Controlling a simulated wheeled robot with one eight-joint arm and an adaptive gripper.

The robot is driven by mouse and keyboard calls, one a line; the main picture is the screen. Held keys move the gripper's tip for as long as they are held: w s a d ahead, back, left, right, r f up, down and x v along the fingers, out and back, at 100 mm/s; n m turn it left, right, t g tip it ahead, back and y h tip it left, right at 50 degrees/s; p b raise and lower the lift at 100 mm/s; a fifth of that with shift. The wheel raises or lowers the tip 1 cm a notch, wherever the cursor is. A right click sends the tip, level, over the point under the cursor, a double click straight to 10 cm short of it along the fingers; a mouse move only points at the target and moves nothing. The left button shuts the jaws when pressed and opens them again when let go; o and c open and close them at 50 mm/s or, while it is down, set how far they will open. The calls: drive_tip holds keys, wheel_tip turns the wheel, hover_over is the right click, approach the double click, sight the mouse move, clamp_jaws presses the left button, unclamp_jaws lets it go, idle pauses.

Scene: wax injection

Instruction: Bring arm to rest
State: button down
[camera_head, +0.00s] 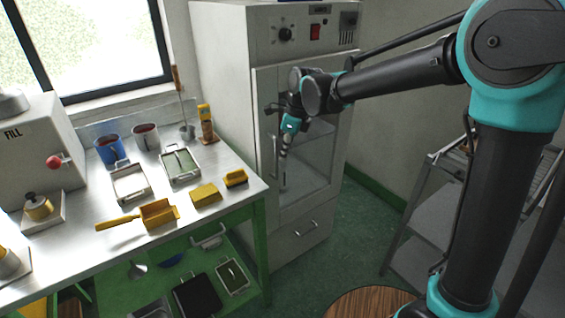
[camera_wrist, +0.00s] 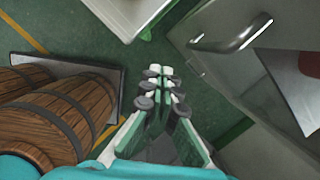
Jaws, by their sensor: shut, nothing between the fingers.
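My gripper (camera_head: 283,148) hangs in front of the tall grey cabinet (camera_head: 305,245), to the right of the metal workbench. In the wrist view my gripper (camera_wrist: 161,75) points down over the green floor, its fingers together with nothing between them. My arm reaches in from the right of the head view, bent at the teal joint, with the forearm running left to the wrist. The gripper covers part of the cabinet's glass door, so I cannot tell whether it touches the door.
The workbench (camera_head: 85,236) holds a yellow scoop (camera_head: 158,214), trays and two mugs. A metal rack (camera_head: 405,245) stands at right. Wooden barrels (camera_wrist: 60,115) stand left in the wrist view. A cabinet handle (camera_wrist: 235,40) juts out at upper right. Green floor (camera_head: 345,240) is clear between cabinet and rack.

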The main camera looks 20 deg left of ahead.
drive_tip(key=d+f+n+t, duration=0.25)
drive_tip(key=d+n, duration=0.55)
drive_tip(key=d, duration=1.6)
drive_tip(key=s+d+f+n+t+h, duration=0.1)
drive_tip(key=s+d+f+n, duration=0.4)
drive_tip(key=d, duration=0.4)
drive_tip(key=s+d+f+n+h, duration=0.1)
drive_tip(key=s+d+f+n, duration=0.3)
drive_tip(key=s+d, duration=0.3)
drive_tip(key=d+n, duration=0.1)
drive_tip(key=d, duration=0.2)
drive_tip(key=shift+f+t+h, duration=0.35)
drive_tip(key=shift+f+h, duration=0.05)
